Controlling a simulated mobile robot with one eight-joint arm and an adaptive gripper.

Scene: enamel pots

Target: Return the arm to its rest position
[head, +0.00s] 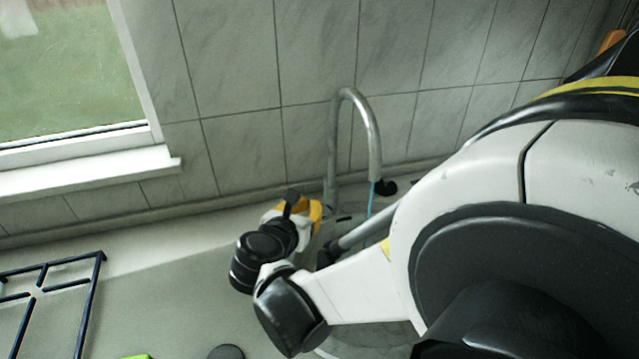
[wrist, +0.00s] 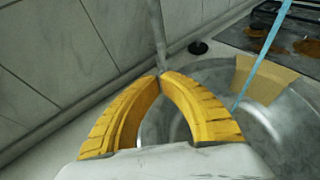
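My arm stretches from the right of the head view over the sink. My gripper (head: 315,212) is at its far end, beside the tap and low over the sink's back left edge. In the wrist view the two yellow fingers of my gripper (wrist: 160,75) curve together, with their tips meeting or almost meeting. No object shows between them. The fingertips point toward the wall and the upright of the tap (wrist: 157,35). In the head view my arm hides much of the sink.
The curved metal tap (head: 355,95) rises against the tiled wall. A black hob grate (head: 45,290) lies left. A windowsill (head: 90,172) juts out above the counter.

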